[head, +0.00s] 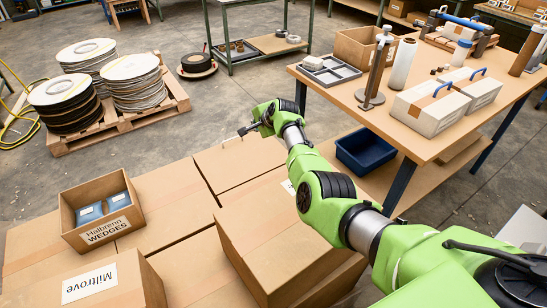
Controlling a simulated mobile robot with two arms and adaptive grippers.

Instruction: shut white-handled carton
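Two pale closed cartons with blue handles, the nearer carton (428,112) and the farther carton (476,92), stand side by side on the wooden table (388,138). My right arm reaches in from the lower right, over the brown boxes. My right gripper (246,129) is at its far end, above the floor side of the boxes and left of the table. It is small and seen from behind, so I cannot tell whether its fingers are open. My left gripper is out of view.
An open box labelled Hallbrenn Wedges (105,233) holds blue packs on the brown boxes (180,270). A Miltrove box (120,290) is in front. A blue bin (365,150) sits under the table. Cable reels (68,108) stand on a pallet. An open brown box (350,46) is on the table.

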